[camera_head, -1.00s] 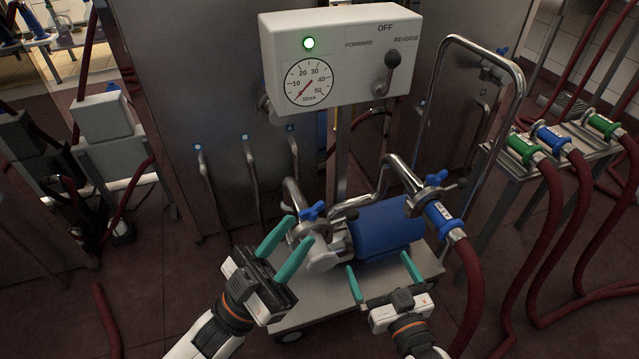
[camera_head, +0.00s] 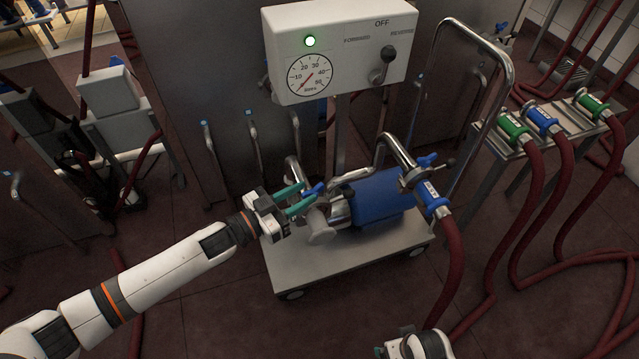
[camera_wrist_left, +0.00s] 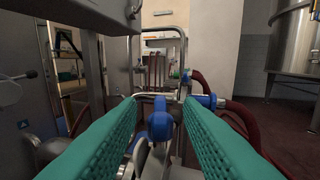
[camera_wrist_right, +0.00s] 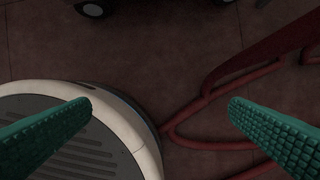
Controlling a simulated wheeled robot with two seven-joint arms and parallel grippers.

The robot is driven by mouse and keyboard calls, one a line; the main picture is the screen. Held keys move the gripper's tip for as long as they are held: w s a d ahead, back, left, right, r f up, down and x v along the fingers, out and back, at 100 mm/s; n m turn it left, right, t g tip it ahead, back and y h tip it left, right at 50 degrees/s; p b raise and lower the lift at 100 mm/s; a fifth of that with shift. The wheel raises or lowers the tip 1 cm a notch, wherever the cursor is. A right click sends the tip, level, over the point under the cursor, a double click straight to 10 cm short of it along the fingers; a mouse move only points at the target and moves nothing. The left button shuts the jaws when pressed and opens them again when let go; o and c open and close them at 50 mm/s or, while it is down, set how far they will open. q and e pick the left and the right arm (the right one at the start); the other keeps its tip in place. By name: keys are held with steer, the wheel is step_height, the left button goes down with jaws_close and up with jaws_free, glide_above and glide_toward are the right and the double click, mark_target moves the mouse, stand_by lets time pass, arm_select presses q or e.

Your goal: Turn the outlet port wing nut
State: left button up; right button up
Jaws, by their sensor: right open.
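The pump (camera_head: 375,201) sits on a steel cart (camera_head: 350,253), with a port and a blue wing nut at each end. My left gripper (camera_head: 311,192) is at the left port, its teal fingers apart and pointing at the left blue wing nut (camera_head: 317,188). In the left wrist view this wing nut (camera_wrist_left: 160,124) shows between the two fingers, with gaps at both sides. The other blue wing nut (camera_head: 427,160) is on the right port, above the hose connection. No label shows which port is the outlet. My right gripper (camera_wrist_right: 161,104) is open and empty above the floor.
A control box (camera_head: 340,50) with gauge and lever stands above the pump. The cart's tube handle (camera_head: 490,100) rises at the right. A red hose (camera_head: 452,260) drops from the right port. Several hoses hang from a rack (camera_head: 560,130) at the right.

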mark_target(323, 183)
arm_select(q)
steer(key=shift+x, duration=2.75)
arm_select(e)
steer(key=shift+w+r, duration=0.2)
steer(key=shift+r, duration=0.4)
steer(key=shift+w+r, duration=0.15)
steer(key=shift+r, duration=0.4)
arm_select(q)
jaws_close()
